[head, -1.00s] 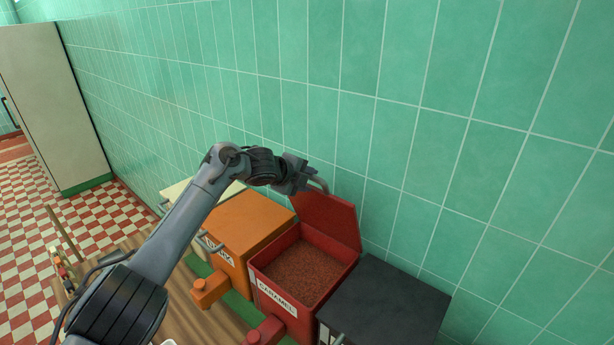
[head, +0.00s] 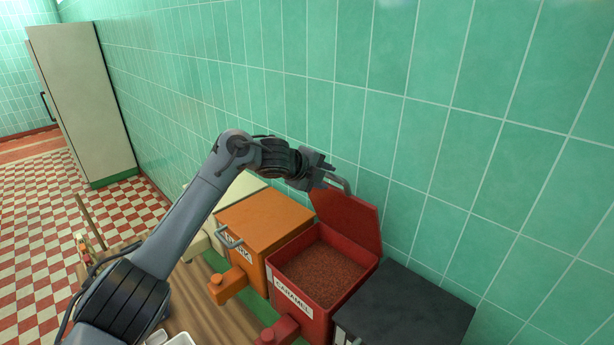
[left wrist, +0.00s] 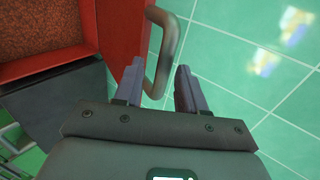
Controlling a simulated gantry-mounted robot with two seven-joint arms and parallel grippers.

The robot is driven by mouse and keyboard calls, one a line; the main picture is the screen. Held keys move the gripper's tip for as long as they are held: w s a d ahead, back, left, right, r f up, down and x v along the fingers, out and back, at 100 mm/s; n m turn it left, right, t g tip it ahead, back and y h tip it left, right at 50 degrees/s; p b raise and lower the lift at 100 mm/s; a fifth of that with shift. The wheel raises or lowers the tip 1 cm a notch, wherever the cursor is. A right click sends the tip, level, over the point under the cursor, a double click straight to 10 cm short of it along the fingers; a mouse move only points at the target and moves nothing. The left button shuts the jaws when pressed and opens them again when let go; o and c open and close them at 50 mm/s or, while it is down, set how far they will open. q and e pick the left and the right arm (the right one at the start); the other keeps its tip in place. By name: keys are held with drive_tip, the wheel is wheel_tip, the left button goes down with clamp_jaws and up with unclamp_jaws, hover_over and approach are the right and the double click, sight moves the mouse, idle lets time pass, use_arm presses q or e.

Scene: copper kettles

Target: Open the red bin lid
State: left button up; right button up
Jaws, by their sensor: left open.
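The red bin (head: 322,272), labelled CARAMEL, stands between an orange bin and a dark bin, with brown granules inside. Its red lid (head: 350,218) stands raised, tilted back toward the tiled wall. My left gripper (head: 328,172) is at the lid's upper left corner by the grey handle (head: 345,184). In the left wrist view, my left gripper (left wrist: 158,80) is open, with the bar handle (left wrist: 165,50) showing between its two fingers. I cannot tell whether a finger touches it. The lid (left wrist: 122,35) and open bin (left wrist: 45,30) show at left there. My right gripper is not in view.
The orange bin (head: 262,222) with a handle is left of the red one, and a pale bin (head: 236,190) is beyond it. A dark bin (head: 410,305) is at right. The green tiled wall (head: 440,130) is close behind the bins. A wooden counter (head: 215,318) lies in front.

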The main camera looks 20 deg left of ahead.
use_arm(q)
drive_tip(key=b+v, duration=0.2)
drive_tip(key=v, duration=0.5)
drive_tip(key=shift+s+b, duration=0.2)
drive_tip(key=shift+b, duration=0.2)
drive_tip(key=shift+a+r, duration=0.15)
